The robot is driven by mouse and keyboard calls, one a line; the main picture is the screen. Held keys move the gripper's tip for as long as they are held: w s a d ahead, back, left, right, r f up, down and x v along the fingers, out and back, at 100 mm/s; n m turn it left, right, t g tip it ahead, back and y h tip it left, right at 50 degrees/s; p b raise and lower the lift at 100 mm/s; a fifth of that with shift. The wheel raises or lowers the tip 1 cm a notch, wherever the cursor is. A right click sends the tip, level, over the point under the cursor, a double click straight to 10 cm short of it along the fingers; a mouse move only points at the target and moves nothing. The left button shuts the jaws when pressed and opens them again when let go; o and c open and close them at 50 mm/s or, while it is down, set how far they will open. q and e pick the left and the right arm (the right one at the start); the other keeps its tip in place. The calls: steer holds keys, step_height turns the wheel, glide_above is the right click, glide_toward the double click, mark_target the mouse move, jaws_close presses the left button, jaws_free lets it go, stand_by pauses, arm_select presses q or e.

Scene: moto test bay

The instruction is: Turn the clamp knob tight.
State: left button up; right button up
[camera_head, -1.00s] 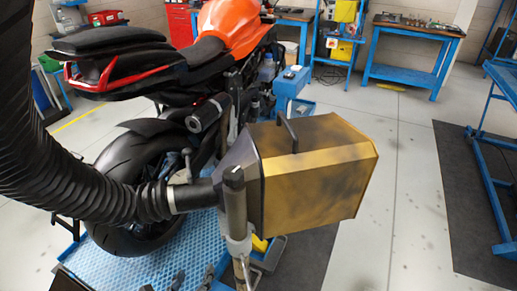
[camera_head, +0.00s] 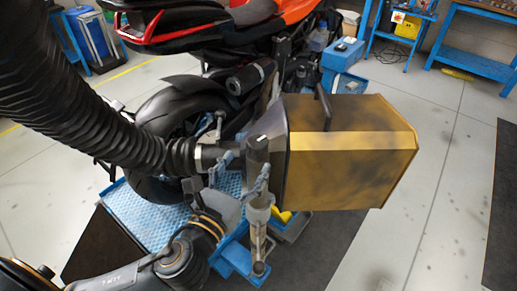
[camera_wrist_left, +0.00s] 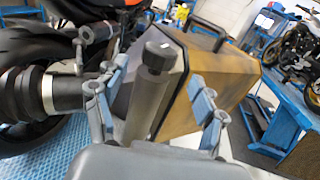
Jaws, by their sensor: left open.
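The clamp knob (camera_head: 257,143) looks like a dark cap with a small white mark, on top of a grey upright post (camera_head: 258,180). The post stands in front of the brass-coloured box. In the left wrist view the knob (camera_wrist_left: 160,56) is near the middle, above the grey post. My left gripper (camera_head: 243,170) reaches up from the lower left. Its blue-grey fingers are open, one on each side of the post in the picture. In the left wrist view the fingertips (camera_wrist_left: 156,74) are apart, and I cannot tell whether they touch. My right gripper is not in view.
A black ribbed hose (camera_head: 85,120) crosses the left and joins the brass-coloured box (camera_head: 350,150) behind the post. A motorcycle (camera_head: 180,20) stands behind on a blue platform (camera_head: 145,215).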

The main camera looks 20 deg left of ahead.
mark_target(253, 152)
arm_select(q)
steer(key=w, duration=0.2)
steer(key=w+p, duration=0.1)
steer(key=w, duration=0.3)
steer(key=shift+d+r, duration=0.15)
steer(key=shift+d, duration=0.1)
steer(key=shift+w+d+p, duration=0.1)
steer(key=shift+w+p, duration=0.2)
steer(key=shift+w, duration=0.3)
steer(key=c, duration=1.2)
